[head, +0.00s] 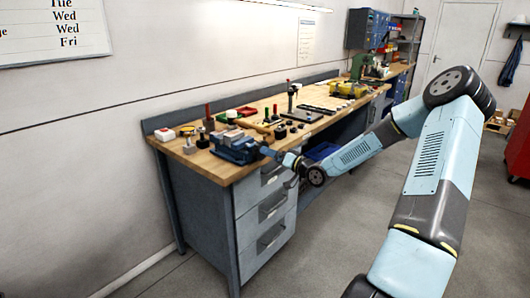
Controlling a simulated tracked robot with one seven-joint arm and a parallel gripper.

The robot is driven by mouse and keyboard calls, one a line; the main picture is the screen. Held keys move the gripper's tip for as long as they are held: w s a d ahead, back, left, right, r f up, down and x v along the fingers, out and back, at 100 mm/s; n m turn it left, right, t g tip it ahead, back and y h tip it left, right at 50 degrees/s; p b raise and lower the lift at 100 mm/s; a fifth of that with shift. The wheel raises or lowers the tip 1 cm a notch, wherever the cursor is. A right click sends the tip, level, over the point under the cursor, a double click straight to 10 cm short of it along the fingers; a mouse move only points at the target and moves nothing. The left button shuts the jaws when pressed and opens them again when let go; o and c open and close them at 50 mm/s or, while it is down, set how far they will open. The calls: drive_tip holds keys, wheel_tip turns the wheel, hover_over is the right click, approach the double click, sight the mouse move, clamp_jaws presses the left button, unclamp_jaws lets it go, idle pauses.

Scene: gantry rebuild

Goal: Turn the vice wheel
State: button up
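A blue vice (236,148) sits on the near front corner of the wooden workbench. Its wheel or handle is too small to make out clearly beside the gripper. My gripper (270,152) is at the end of my light-blue arm, which reaches in from the right. The gripper is right beside the vice's front side, at about bench-top height. I cannot tell whether it touches the wheel. Its fingers are too small to show whether they are open or shut.
The workbench (222,172) has grey drawers below and runs away along the wall. Several tools and blocks crowd its top, including a dark stand (291,105). A red cabinet (518,145) stands at far right. The floor before the bench is clear.

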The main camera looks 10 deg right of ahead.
sight(263, 159)
drive_tip(key=shift+x, duration=3)
drive_tip(key=shift+c, duration=0.3)
drive_tip(key=c, duration=0.7)
drive_tip(key=shift+d+n, duration=0.1)
drive_tip(key=shift+n, duration=1.1)
drive_tip(key=shift+f, duration=0.1)
drive_tip(key=o, duration=0.8)
drive_tip(key=shift+c, duration=0.2)
